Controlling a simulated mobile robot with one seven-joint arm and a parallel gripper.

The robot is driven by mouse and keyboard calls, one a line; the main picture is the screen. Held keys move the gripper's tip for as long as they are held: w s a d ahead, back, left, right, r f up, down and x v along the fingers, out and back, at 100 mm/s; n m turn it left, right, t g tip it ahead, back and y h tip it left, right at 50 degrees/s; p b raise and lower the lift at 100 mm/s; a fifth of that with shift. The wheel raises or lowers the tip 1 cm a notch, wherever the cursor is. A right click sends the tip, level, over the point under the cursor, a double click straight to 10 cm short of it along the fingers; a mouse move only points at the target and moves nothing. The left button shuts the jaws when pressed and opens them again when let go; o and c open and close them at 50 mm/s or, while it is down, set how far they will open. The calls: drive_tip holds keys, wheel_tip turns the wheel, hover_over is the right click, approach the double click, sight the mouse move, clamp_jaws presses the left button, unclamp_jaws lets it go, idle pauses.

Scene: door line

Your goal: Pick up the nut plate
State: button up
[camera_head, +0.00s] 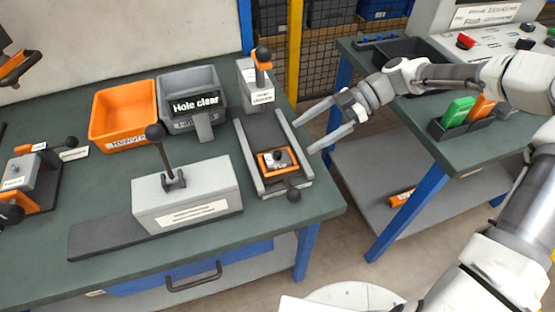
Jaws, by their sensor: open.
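No part in view is clearly marked as the nut plate. A small grey plate with a dark centre (281,157) sits in an orange frame (263,168), between two grey rails at the right of the green bench; it may be the nut plate, but I cannot tell. My gripper (302,139) is open and empty, reaching in from the right. Its two long grey fingers point left, near the bench's right edge, up and to the right of the orange frame. It appears apart from the fixture.
A grey block with a black-knobbed lever (187,195) stands left of the fixture. Behind are an orange bin (123,115), a grey bin (190,82) and a "Hole clear" sign (195,103). An orange-handled clamp (262,60) stands behind the rails. A second bench (420,135) is at right, across a gap.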

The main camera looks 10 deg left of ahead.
sight(278, 153)
drive_tip(key=b+x, duration=0.1)
drive_tip(key=x, duration=0.8)
drive_tip(key=shift+s+a+f, duration=0.1)
drive_tip(key=shift+s+a, duration=0.05)
clamp_jaws()
